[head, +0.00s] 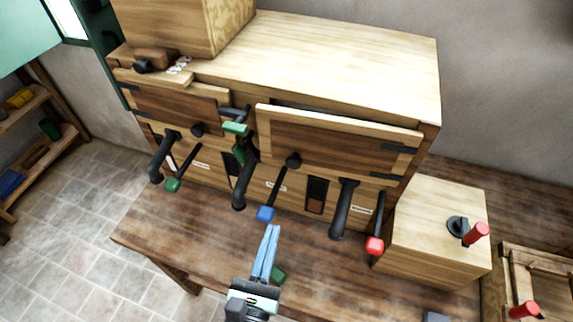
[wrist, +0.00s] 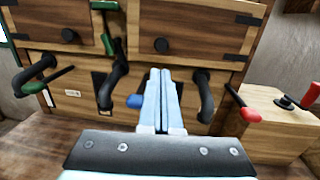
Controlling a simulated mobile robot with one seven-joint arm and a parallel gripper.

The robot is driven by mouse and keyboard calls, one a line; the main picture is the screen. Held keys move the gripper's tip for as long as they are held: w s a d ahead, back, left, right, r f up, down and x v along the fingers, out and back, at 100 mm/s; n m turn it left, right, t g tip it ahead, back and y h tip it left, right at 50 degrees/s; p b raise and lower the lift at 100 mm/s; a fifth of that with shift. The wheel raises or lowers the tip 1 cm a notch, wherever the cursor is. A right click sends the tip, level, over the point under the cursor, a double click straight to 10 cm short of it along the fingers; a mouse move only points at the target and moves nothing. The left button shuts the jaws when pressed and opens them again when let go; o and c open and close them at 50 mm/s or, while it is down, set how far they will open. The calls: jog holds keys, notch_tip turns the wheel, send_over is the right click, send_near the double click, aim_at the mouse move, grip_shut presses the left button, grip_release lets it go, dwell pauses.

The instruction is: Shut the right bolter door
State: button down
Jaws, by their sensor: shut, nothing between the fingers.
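The right bolter door (head: 335,142) is a dark brown panel with a pale frame and a round black knob (head: 293,160). Its black hinges are at its right end. A dark gap shows behind its top edge, so it appears slightly ajar. It also shows in the wrist view (wrist: 195,35). The left bolter door (head: 180,107) is beside it, and a green-handled latch (head: 235,128) sits between them. My gripper (head: 271,230) has pale blue fingers pressed together with nothing between them. It is in front of and below the right door, near the blue-ended lever (head: 265,213).
Black curved spouts (head: 343,208) and levers with green and red (head: 375,246) ends stick out below the doors. A wooden box (head: 430,230) with a red-handled crank stands at the right. A green block (head: 278,273) lies on the bench (head: 200,243) by my gripper.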

jog(key=p, duration=0.4)
send_near(290, 165)
jog(key=x, duration=0.5)
jog(key=shift+w+d, duration=0.15)
jog(key=shift+d, duration=0.2)
jog(key=shift+w+d, duration=0.15)
jog(key=shift+w, duration=0.55)
jog(key=shift+w+f+b, duration=0.2)
jog(key=shift+w+b, duration=0.75)
jog(key=shift+w, duration=0.15)
jog(key=shift+w+r, duration=0.1)
jog(key=shift+r, duration=0.25)
